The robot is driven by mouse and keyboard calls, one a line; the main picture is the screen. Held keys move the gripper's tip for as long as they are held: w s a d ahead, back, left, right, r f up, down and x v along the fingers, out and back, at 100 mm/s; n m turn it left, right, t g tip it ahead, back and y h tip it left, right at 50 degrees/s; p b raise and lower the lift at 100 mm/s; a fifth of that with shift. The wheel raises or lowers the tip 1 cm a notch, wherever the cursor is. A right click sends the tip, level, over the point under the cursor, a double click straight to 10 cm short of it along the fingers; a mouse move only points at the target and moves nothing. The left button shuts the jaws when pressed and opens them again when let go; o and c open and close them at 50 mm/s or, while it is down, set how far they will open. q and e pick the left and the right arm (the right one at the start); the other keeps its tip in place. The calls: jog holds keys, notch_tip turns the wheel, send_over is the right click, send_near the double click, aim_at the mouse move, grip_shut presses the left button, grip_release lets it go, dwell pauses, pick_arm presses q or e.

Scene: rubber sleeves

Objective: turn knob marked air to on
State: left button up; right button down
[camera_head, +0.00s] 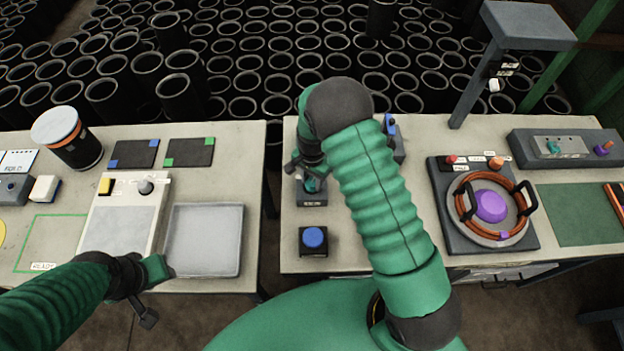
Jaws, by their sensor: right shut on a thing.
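My right arm reaches across the middle of the camera_head view, and its gripper (312,174) points down over a small dark box (312,199) near the back left of the right-hand table. It is shut on a small teal knob (313,186) on that box. The fingers and wrist hide much of the knob, and I can read no marking on it or which way it points. My left gripper (156,268) is at the lower left, by the near left corner of a grey tray; I cannot tell whether its fingers are apart.
A blue button box (314,240) stands in front of the dark box. A grey tray (205,240) and white panel (123,215) lie on the left table. A ring fixture (490,205) and a teal-knobbed control box (567,147) are at right. A gap separates the tables.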

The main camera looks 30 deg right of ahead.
aim_at(311, 182)
dwell(0.4)
jog(key=shift+a, duration=0.1)
jog(key=c, duration=0.9)
grip_release()
notch_tip(311, 182, up, 17)
jog(key=shift+w+f+b, duration=0.1)
jog(key=shift+f+b, duration=0.05)
jog(key=shift+b, duration=0.8)
